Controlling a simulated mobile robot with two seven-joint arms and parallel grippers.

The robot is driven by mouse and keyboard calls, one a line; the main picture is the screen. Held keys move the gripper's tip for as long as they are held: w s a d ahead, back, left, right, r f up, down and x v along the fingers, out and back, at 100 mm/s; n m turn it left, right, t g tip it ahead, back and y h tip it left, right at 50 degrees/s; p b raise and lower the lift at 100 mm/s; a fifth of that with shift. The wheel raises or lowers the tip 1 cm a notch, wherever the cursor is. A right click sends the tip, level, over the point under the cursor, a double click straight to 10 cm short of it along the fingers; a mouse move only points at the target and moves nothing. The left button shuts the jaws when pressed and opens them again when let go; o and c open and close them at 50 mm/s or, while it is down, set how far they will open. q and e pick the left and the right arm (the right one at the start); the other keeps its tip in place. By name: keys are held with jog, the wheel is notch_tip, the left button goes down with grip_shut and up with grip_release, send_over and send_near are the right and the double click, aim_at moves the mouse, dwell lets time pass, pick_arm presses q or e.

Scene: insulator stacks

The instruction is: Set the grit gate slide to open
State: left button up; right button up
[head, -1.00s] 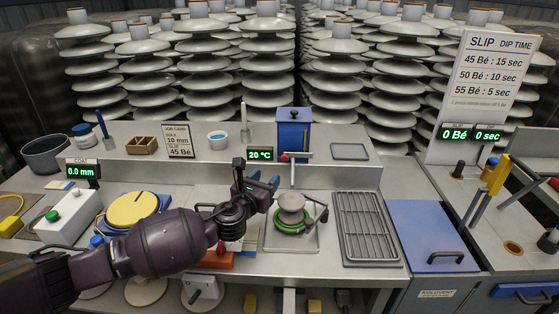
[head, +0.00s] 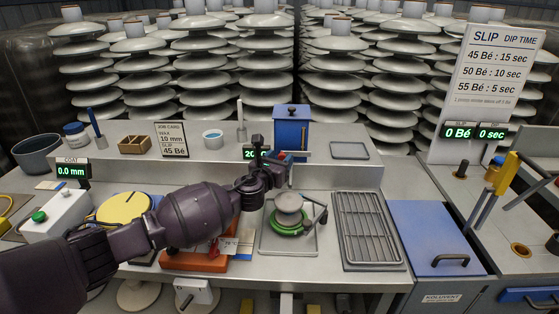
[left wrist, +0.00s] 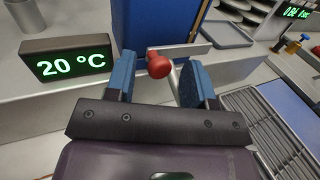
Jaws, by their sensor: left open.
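The grit gate slide is a pale horizontal bar (left wrist: 195,49) with a red knob (left wrist: 158,65), low on the front of the blue hopper (head: 291,129). In the left wrist view the red knob lies between the two blue fingertips of my left gripper (left wrist: 160,80), which is open. I cannot tell whether either finger touches it. In the head view my left gripper (head: 270,170) is just in front of the hopper's lower left and hides part of the slide. My right gripper is not in view.
A temperature display (left wrist: 66,64) stands just left of the gripper. Below the hopper, a grey insulator piece (head: 288,203) sits on a green ring (head: 287,228). A wire rack (head: 365,228) is to the right. Insulator stacks fill the back.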

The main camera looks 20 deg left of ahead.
pick_arm(q)
grip_shut()
jog(key=a, duration=0.2)
jog(key=s+a, duration=0.1)
jog(key=shift+a+p, duration=0.35)
jog(key=shift+p, duration=0.05)
grip_release()
jog(key=shift+s+a, duration=0.1)
jog(key=shift+a, duration=0.05)
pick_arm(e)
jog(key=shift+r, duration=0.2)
pick_arm(q)
jog(key=s+a+p, duration=0.1)
jog(key=s+p, duration=0.1)
jog(key=s, duration=0.8)
jog(key=shift+s, duration=0.35)
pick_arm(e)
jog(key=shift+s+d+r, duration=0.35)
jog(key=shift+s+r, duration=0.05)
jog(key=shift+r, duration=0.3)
